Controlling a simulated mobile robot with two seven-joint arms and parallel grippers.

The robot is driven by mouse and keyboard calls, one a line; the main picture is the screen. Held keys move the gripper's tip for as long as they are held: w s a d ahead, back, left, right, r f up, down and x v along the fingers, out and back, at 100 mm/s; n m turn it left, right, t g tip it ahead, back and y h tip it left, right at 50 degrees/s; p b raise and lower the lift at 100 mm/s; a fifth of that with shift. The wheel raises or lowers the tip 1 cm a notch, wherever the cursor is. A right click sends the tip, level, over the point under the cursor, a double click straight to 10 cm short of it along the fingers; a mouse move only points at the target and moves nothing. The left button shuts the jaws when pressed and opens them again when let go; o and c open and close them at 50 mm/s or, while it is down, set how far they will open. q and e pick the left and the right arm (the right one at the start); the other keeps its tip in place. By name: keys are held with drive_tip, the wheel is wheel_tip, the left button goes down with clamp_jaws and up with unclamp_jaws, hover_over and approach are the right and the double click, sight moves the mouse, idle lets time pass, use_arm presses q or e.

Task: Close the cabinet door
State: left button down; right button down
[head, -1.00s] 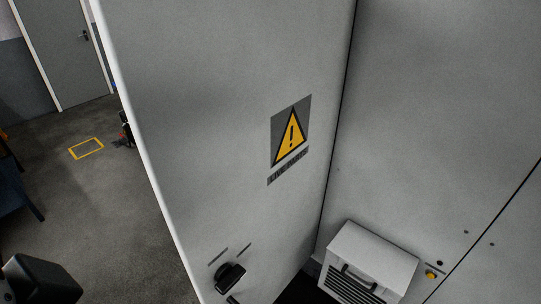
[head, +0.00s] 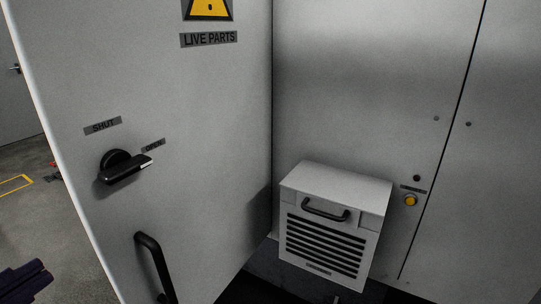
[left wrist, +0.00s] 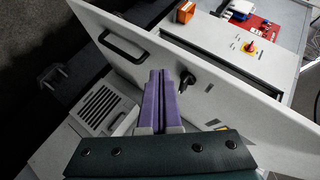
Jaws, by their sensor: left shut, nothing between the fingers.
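The grey cabinet door (head: 190,130) stands open at the left of the head view, its face towards me. It carries a black turn knob (head: 124,167) whose lever points towards the OPEN label, and a black pull handle (head: 157,268) below. My left gripper (head: 28,280) shows at the lower left corner of the head view, left of the door's free edge. In the left wrist view its purple fingers (left wrist: 158,75) are shut and empty, in front of the door face (left wrist: 235,95), between the pull handle (left wrist: 122,47) and the knob (left wrist: 188,80). Contact cannot be told.
A vented grey box (head: 335,205) with a black handle stands out low beside the hinge side. A yellow button (head: 410,200) is on the panel right of it. Beyond the door in the wrist view are a red mat (left wrist: 260,28) and an orange bin (left wrist: 186,11). Floor is open at left.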

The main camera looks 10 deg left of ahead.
use_arm(q)
wheel_tip(320, 180, down, 11)
drive_tip(key=w+d+m+t+y+b, duration=0.1)
drive_tip(key=d+m+t+b, duration=0.15)
drive_tip(key=b, duration=1.25)
drive_tip(key=m+t+b, duration=0.4)
drive_tip(key=b, duration=0.1)
approach(126, 250)
drive_tip(key=w+d, duration=0.2)
drive_tip(key=w, duration=0.2)
drive_tip(key=a, duration=0.1)
drive_tip(key=w+a+p, duration=0.1)
drive_tip(key=a, duration=0.1)
drive_tip(key=shift+w+r+n+g+y, duration=0.15)
drive_tip(key=shift+w+n+g+y, duration=0.05)
drive_tip(key=shift+n+g+y, duration=0.1)
drive_tip(key=shift+w+a, duration=0.15)
drive_tip(key=shift+a, duration=0.25)
drive_tip(key=shift+a, duration=0.1)
